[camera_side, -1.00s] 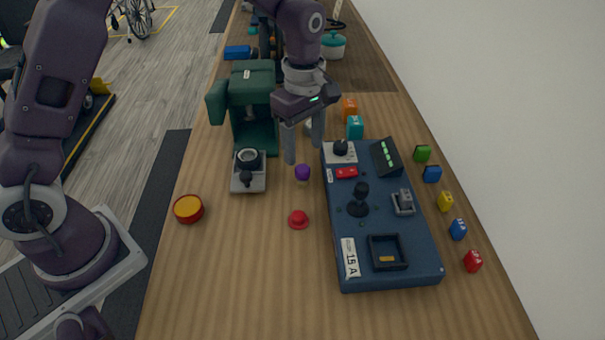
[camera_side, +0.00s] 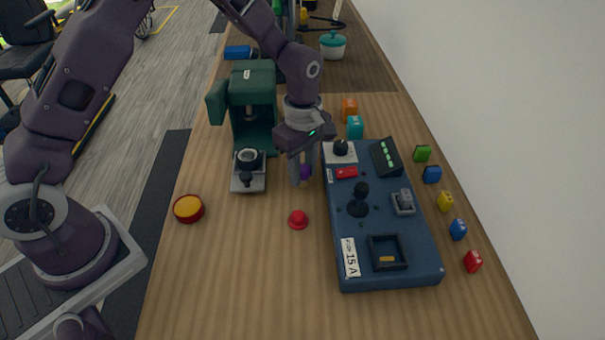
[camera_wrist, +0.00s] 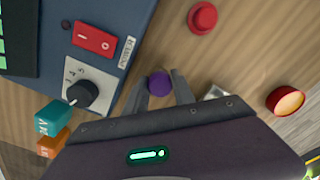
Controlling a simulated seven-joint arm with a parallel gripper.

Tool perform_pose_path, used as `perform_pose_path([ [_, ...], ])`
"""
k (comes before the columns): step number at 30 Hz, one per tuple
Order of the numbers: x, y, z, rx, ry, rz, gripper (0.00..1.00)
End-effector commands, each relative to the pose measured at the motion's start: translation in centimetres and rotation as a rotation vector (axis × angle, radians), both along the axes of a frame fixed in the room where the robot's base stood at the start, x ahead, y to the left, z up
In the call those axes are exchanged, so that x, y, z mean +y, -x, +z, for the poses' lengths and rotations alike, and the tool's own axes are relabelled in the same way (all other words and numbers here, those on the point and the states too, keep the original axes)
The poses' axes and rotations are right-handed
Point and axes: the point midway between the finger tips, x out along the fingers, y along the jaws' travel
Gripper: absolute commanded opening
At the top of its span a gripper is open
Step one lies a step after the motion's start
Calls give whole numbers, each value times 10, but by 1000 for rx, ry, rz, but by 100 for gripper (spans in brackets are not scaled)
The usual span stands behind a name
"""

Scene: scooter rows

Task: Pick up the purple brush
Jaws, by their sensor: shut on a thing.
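The purple brush (camera_side: 305,171) stands on the wooden table, just left of the blue control panel. In the side view my gripper (camera_side: 304,178) is lowered over it, with a finger on each side, and partly hides it. In the wrist view the brush's round purple top (camera_wrist: 160,84) shows between the two fingers of my gripper (camera_wrist: 163,80). The gripper is shut on the brush. The lower part of the brush is mostly hidden by the fingers.
The blue panel (camera_side: 400,262) with switches and knobs lies close on the right. A red button-like piece (camera_side: 298,219) lies in front. A green machine (camera_side: 253,85) with a grey base stands at left. A red-yellow round tin (camera_side: 188,209) lies front left. Several coloured blocks line the right edge.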

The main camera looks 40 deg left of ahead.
Motion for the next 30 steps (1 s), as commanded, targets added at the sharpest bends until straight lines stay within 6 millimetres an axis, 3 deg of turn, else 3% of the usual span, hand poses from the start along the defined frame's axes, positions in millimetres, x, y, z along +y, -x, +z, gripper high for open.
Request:
perform_pose_path([
  [8,0,-1,7,-2,0,0,0],
  [15,-1,-1,66,-7,1,-1,0],
  [21,0,-1,97,-3,0,0,0],
  [29,0,0,101,0,0,0,0],
  [30,0,0,101,0,0,0,24],
])
